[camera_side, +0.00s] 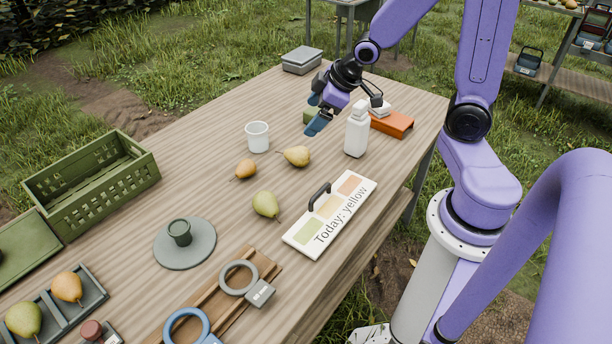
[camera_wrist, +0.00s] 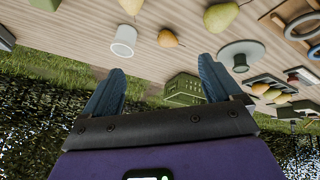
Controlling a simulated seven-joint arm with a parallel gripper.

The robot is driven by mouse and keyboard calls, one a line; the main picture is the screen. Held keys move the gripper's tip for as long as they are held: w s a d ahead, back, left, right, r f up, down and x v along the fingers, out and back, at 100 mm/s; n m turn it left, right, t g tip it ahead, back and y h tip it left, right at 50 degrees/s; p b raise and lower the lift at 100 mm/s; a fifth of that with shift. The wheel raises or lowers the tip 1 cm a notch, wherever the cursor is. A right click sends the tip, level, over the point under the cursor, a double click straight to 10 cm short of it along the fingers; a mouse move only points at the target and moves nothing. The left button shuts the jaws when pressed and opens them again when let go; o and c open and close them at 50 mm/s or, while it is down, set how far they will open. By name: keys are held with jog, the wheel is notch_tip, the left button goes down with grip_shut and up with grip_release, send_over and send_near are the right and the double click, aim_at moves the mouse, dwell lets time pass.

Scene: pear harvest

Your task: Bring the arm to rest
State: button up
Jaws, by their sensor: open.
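My gripper (camera_side: 316,111) is in the air above the far part of the wooden table (camera_side: 215,125). Its blue fingers are apart with nothing between them. In the wrist view my gripper (camera_wrist: 160,92) also shows open, its two fingers well spread. In the side view a white bottle (camera_side: 357,130) stands to the right of the fingers, and a white cup (camera_side: 257,136) stands to their left. A green object (camera_side: 311,116) is partly hidden behind the fingers.
Pears (camera_side: 297,156) lie loose mid-table near the sign reading "Today: yellow" (camera_side: 329,216). An empty-looking green crate (camera_side: 98,190) stands at left. A grey disc (camera_side: 171,252), ring tools (camera_side: 239,278), a pear tray (camera_side: 92,290), an orange block (camera_side: 393,124) and a grey box (camera_side: 301,60) are also on the table.

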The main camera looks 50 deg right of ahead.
jog(key=s+a+r+n+g, duration=0.2)
jog(key=s+a, duration=0.3)
jog(key=s, duration=0.6)
jog(key=s+a+r+n+g, duration=0.1)
jog(key=s+a+n+g, duration=0.2)
jog(key=s, duration=0.8)
jog(key=shift+s+a+r+n+g+h, duration=0.35)
jog(key=shift+a+g, duration=0.25)
jog(key=shift+a, duration=0.55)
